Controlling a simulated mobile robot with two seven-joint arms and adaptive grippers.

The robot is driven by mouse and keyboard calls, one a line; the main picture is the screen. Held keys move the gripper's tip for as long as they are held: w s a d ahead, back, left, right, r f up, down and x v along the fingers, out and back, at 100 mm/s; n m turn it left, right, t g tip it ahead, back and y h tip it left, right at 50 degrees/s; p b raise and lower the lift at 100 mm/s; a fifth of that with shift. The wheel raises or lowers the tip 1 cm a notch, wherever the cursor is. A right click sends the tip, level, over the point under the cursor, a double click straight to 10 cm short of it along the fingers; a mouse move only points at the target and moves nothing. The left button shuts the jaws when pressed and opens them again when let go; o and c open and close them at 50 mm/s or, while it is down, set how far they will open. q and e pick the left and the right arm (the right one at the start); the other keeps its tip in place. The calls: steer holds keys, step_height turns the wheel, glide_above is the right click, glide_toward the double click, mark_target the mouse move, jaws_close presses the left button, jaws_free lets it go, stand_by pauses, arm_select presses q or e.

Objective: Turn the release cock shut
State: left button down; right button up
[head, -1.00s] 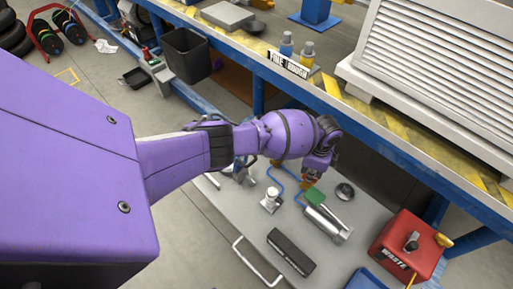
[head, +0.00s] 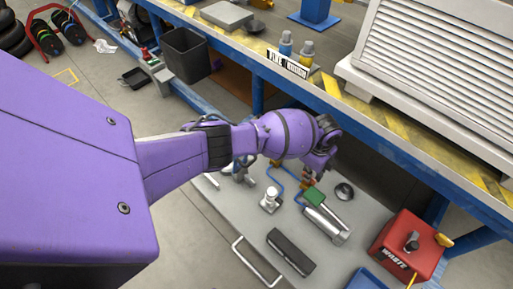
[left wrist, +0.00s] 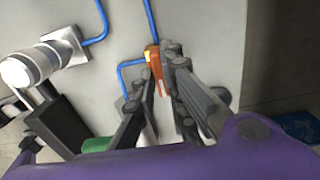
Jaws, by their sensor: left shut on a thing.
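The release cock shows in the left wrist view as a small orange handle (left wrist: 154,64) beside the blue tubing on a pale grey board. My left gripper (left wrist: 161,78) has its two dark fingers closed on either side of the handle, which sticks out past the tips. In the head view the gripper (head: 312,174) points down at the board behind the green block (head: 313,196), and the handle is mostly hidden there. Blue tubing (head: 279,184) runs across the board near it. My right gripper is not in view.
On the grey board (head: 225,203) are a silver cylinder (head: 328,225), a white-topped fitting (head: 270,200), a black bar (head: 290,252) and a dark round part (head: 345,191). A red waste can (head: 408,247) stands at the right. A bench edge (head: 345,108) overhangs behind the gripper.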

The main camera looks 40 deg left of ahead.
arm_select(q)
steer(key=c, duration=1.8)
jaws_free()
steer(key=shift+c, duration=0.2)
steer(key=shift+o, duration=0.2)
steer(key=shift+w+r, duration=0.1)
steer(key=shift+r, duration=0.05)
step_height(320, 180, up, 12)
